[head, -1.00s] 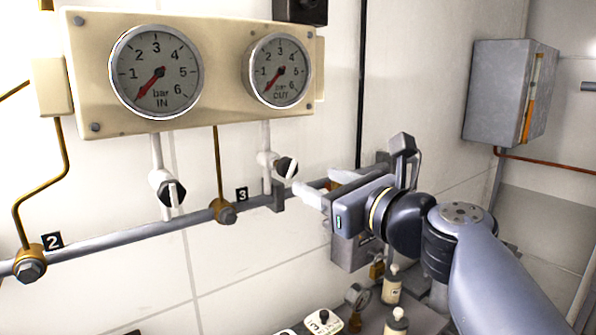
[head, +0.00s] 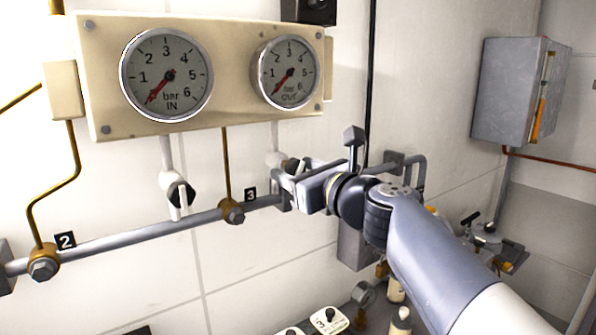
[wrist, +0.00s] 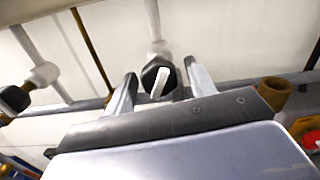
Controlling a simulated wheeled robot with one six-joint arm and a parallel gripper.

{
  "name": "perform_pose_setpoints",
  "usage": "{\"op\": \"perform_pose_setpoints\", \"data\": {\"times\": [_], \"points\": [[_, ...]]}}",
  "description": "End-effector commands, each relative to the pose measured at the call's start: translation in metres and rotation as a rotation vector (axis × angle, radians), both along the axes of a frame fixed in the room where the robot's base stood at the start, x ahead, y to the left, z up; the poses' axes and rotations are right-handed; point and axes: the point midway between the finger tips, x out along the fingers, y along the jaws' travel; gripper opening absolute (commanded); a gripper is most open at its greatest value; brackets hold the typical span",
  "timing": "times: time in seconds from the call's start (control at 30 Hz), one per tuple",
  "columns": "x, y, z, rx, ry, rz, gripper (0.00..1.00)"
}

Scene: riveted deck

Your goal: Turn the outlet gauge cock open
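The outlet gauge cock (head: 289,164) sits on the white pipe below the OUT gauge (head: 286,72). In the head view my gripper mostly hides it. In the wrist view its black knob (wrist: 151,72) and white lever (wrist: 161,83) show clearly, the lever slightly tilted from upright in the picture. My gripper (head: 288,175) is open at the cock. In the wrist view its fingers (wrist: 160,72) stand apart on either side of the knob, with gaps visible; contact is not seen. The OUT needle points to the low end of the scale.
The IN gauge (head: 166,75) and its cock (head: 178,190) are to the left. A grey horizontal pipe (head: 150,234) with brass fittings runs below. A grey box (head: 515,90) hangs at the right. Bottles and labelled parts stand low, below my arm.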

Motion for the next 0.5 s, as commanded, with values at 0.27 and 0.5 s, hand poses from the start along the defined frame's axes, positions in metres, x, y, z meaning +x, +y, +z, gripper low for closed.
{"op": "perform_pose_setpoints", "data": {"times": [0.27,0.5], "points": [[-0.0002,-0.0003,-0.0001,0.0,0.0,0.0,0.29],[-0.0002,-0.0002,-0.0001,0.0,0.0,0.0,0.11]]}}
